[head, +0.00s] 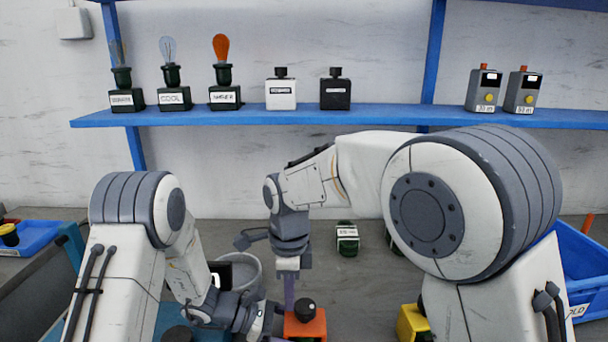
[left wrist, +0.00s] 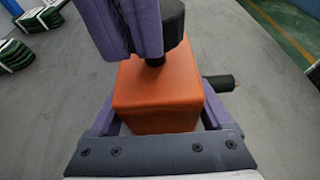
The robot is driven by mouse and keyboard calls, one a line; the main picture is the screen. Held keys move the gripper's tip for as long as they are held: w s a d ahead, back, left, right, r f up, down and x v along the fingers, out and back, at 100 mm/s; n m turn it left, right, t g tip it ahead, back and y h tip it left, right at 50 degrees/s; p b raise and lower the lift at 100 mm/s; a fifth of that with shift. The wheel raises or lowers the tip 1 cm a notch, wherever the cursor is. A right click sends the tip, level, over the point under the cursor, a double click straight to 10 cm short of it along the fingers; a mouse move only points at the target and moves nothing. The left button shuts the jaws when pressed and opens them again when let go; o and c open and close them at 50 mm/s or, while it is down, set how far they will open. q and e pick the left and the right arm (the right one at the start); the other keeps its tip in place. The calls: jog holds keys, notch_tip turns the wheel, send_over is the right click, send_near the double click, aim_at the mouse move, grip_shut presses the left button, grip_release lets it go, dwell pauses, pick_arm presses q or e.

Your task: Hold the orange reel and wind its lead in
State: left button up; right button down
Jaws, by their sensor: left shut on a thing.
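The orange reel (head: 305,325) is a small orange block with a black knob (head: 305,304) on top, low in the middle of the head view. It fills the middle of the left wrist view (left wrist: 158,95). My left gripper (head: 272,326) is shut on it, with a purple finger on each side. A short black stub (left wrist: 220,84) sticks out beside the reel; whether it is the lead's end I cannot tell. My right gripper (head: 289,292) points down just beside the knob, its fingers close together. Whether they touch the knob is unclear.
A green-and-white labelled block (head: 347,238) stands behind. A grey round container (head: 240,270) is behind my left arm. A yellow block (head: 412,324) is at right, near a blue bin (head: 585,270). The blue shelf (head: 380,117) holds bulbs, bottles and grey boxes.

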jog(key=shift+d+f, duration=0.1)
jog(key=shift+w+a, duration=0.15)
jog(key=shift+a, duration=0.15)
jog(key=shift+r, duration=0.2)
jog(key=shift+a+r, duration=0.1)
jog(key=shift+r, duration=2.75)
jog(key=shift+s+f, duration=0.3)
jog(key=shift+f, duration=0.7)
jog(key=shift+s+f, duration=0.3)
jog(key=shift+f, duration=0.7)
jog(key=shift+s+f, duration=0.3)
jog(key=shift+f, duration=0.7)
jog(key=shift+w+d, duration=0.1)
jog(key=shift+d, duration=0.45)
jog(key=shift+w, duration=0.7)
